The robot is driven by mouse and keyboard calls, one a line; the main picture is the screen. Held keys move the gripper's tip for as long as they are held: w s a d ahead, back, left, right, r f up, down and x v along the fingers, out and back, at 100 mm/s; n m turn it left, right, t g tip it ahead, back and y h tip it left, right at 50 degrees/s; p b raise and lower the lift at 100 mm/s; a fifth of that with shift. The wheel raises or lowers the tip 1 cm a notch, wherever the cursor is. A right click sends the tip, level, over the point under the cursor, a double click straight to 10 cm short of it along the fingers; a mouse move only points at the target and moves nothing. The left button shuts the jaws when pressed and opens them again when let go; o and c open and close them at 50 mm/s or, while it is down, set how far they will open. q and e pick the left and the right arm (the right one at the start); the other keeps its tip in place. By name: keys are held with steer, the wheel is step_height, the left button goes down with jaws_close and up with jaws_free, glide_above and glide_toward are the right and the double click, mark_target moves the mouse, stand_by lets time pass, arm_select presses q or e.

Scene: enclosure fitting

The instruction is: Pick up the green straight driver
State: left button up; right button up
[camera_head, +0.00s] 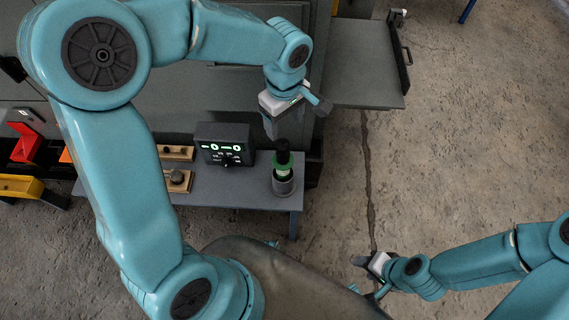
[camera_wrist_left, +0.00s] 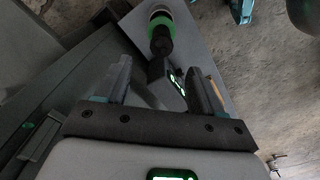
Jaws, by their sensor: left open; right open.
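The green straight driver (camera_head: 283,163) stands upright in a grey cylindrical holder (camera_head: 284,186) near the right end of a small grey bench. Its dark upper end and green band show; its lower part is hidden in the holder. My left gripper (camera_head: 271,128) is open and empty, above and just behind the driver, apart from it. In the left wrist view the driver (camera_wrist_left: 161,32) lies beyond the open fingers (camera_wrist_left: 158,70), near the top of the picture. My right gripper (camera_head: 365,268) is open and empty over the floor at the lower right.
A dark control box (camera_head: 224,144) with a lit green display stands left of the driver. Wooden blocks (camera_head: 178,181) sit further left, with red (camera_head: 26,148) and yellow (camera_head: 20,187) bins beyond. A grey cabinet is behind, with a flat panel (camera_head: 362,80) extending right. The floor at right is clear.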

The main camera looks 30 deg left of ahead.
mark_target(283, 152)
arm_select(q)
steer(key=f, duration=1.4)
steer(key=shift+s+a+f+b, duration=0.1)
steer(key=shift+a+b, duration=0.1)
steer(key=shift+b, duration=0.2)
jaws_close()
